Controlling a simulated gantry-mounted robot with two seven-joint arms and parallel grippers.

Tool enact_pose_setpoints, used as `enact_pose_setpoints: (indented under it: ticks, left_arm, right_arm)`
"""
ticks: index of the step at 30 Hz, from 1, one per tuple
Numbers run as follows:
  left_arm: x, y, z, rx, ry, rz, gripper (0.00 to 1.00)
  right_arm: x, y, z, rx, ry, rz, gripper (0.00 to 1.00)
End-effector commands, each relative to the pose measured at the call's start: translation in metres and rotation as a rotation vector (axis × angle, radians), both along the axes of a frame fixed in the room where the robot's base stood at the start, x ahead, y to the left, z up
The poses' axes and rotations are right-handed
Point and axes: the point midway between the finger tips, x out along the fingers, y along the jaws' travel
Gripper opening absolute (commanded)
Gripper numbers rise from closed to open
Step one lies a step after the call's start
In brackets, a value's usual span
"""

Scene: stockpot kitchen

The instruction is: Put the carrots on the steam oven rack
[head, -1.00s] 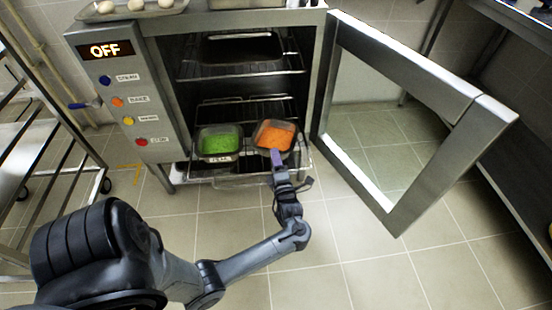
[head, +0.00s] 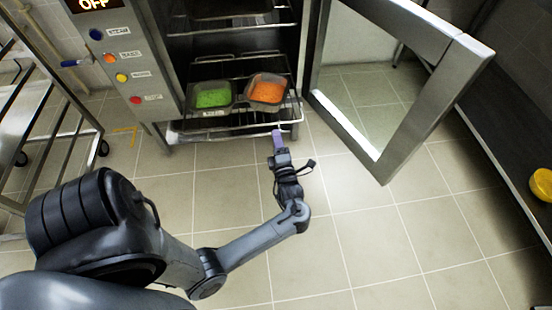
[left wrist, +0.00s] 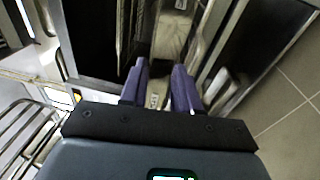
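The carrots (head: 267,90), chopped and orange, fill a metal tray (head: 263,106) at the front right of the lower oven rack (head: 293,103) in the head view. The tray sits a little askew beside a tray of green food. My left gripper (head: 277,133) is just in front of and below the carrot tray, apart from it. Its two purple fingers are spread with nothing between them in the left wrist view (left wrist: 158,78). What lies beyond the fingers there is hard to make out. My right gripper is not in view.
The green food tray (head: 212,97) stands left of the carrots. The oven door (head: 430,85) is wide open to the right. A wheeled rack (head: 60,125) stands at the left. A yellow bowl (head: 541,184) is at the right edge. The floor before the oven is clear.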

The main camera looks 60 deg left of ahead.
Motion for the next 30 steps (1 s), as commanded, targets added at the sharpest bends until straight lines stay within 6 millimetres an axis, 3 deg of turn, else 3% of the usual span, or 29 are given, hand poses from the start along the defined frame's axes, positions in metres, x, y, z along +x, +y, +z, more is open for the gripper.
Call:
enact_pose_setpoints:
  ticks: [4, 7, 10, 13, 18, 21, 25, 30]
  left_arm:
    - [0.013, -0.004, -0.013, -0.085, 0.17, -0.129, 0.31]
    - [0.027, -0.023, -0.023, -0.137, 0.382, -0.307, 0.31]
    - [0.035, -0.061, -0.031, -0.135, 0.659, -0.556, 0.31]
    - [0.027, -0.113, -0.037, -0.055, 0.963, -0.839, 0.31]
    - [-0.026, -0.196, -0.036, 0.229, 1.445, -1.296, 0.31]
    - [-0.067, -0.227, -0.032, 0.427, 1.667, -1.507, 0.31]
    - [-0.111, -0.249, -0.024, 0.649, 1.868, -1.695, 0.31]
    - [-0.143, -0.259, -0.017, 0.814, 1.993, -1.813, 0.31]
  right_arm:
    - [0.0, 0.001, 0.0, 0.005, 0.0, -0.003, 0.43]
    - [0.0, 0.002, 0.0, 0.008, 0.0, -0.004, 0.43]
    - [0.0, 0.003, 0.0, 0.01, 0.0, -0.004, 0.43]
    - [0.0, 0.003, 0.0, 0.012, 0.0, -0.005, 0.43]
    - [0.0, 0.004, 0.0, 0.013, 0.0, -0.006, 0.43]
    - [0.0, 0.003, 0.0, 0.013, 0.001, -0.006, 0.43]
    - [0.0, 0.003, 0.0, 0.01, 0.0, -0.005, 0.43]
    - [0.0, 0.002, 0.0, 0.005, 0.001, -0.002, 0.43]
